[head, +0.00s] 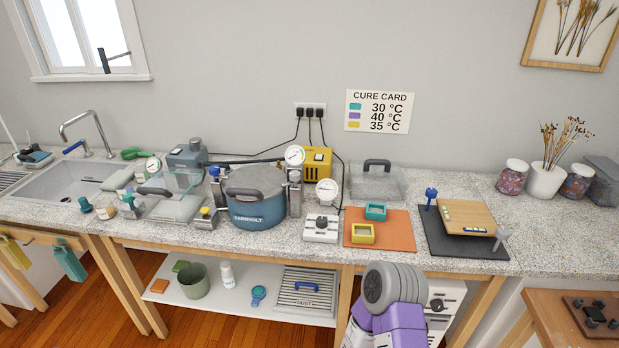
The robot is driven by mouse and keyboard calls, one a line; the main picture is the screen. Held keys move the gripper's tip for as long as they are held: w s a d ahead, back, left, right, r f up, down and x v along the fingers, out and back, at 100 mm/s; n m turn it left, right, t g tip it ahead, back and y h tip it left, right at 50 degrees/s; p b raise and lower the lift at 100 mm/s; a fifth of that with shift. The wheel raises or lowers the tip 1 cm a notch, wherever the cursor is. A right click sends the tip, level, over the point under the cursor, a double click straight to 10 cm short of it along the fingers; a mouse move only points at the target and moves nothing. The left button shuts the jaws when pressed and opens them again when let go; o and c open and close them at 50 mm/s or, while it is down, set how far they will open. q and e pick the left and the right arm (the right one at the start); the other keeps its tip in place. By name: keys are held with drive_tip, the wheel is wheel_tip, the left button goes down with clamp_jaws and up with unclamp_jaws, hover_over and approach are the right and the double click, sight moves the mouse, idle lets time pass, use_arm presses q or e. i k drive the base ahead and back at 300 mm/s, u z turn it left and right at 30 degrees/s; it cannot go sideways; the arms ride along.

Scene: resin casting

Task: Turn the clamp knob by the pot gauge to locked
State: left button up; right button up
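The pressure pot (257,211) is a blue-grey body with a grey lid (256,178), standing on the counter left of centre. The pot gauge (295,155) is a round white dial at the right of the lid. Below it is a grey metal clamp post (296,197) at the pot's right side; its knob cannot be made out clearly. Another clamp, with a blue knob (214,171), stands at the pot's left side. Neither clamp's lock state can be read. A purple and grey arm of mine rises at bottom centre-right, below the counter front. No gripper fingers show.
A second gauge (327,191) on a white control box (320,229) stands right of the pot. A yellow box (317,161) and cables are behind. An orange mat (393,238) with two moulds lies further right. A clear box (173,204) is left of the pot.

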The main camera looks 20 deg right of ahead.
sight(295, 176)
drive_tip(key=z, duration=1.6)
drive_tip(key=i, duration=0.9)
drive_tip(key=u, duration=1.8)
